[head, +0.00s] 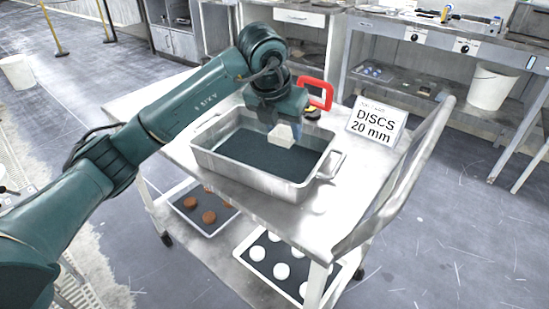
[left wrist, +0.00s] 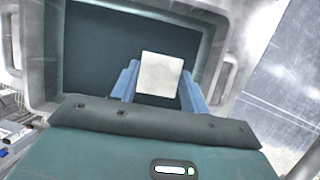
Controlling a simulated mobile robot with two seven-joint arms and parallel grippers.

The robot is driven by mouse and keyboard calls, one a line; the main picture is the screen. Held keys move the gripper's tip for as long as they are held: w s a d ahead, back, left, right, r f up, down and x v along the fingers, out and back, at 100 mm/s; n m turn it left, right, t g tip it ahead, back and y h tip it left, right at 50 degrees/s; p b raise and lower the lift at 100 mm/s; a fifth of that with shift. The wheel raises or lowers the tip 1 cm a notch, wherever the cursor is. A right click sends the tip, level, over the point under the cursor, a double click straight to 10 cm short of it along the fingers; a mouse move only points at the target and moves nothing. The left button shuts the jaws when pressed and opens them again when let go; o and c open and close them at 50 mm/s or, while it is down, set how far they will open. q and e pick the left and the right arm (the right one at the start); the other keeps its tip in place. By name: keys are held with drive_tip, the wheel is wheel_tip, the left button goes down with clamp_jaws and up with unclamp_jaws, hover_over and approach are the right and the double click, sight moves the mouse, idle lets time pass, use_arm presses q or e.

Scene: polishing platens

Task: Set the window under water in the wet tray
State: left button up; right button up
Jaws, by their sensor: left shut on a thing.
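The window is a small pale, square-looking piece (head: 282,137) held over the wet tray, and it shows again as a whitish square in the left wrist view (left wrist: 160,74). My left gripper (head: 276,122) is shut on it, with blue fingers on either side (left wrist: 158,84). The wet tray (head: 205,160) is a grey metal pan with side handles and a dark floor on the cart; its rim also shows in the left wrist view (left wrist: 38,60). The window is within the tray's outline; I cannot tell whether it touches the water. My right gripper is not in view.
A sign reading "DISCS 20 mm" (head: 376,124) stands right of the tray, and a red handle-like thing (head: 318,92) is behind it. The cart top (head: 262,209) is clear in front. Lower trays hold brown discs (head: 209,217) and white discs (head: 282,271).

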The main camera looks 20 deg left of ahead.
use_arm(q)
drive_tip(key=shift+f, duration=3.5)
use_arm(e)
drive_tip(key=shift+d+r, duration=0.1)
use_arm(q)
drive_tip(key=shift+f, duration=0.1)
drive_tip(key=o, duration=0.6)
drive_tip(key=shift+f+b, duration=0.1)
drive_tip(key=shift+b, duration=0.25)
drive_tip(key=o, duration=0.4)
drive_tip(key=shift+o, duration=0.2)
drive_tip(key=shift+r, duration=0.35)
drive_tip(key=p+v, duration=0.1)
drive_tip(key=v, duration=1)
drive_tip(key=shift+s+r, duration=0.15)
drive_tip(key=shift+r, duration=0.15)
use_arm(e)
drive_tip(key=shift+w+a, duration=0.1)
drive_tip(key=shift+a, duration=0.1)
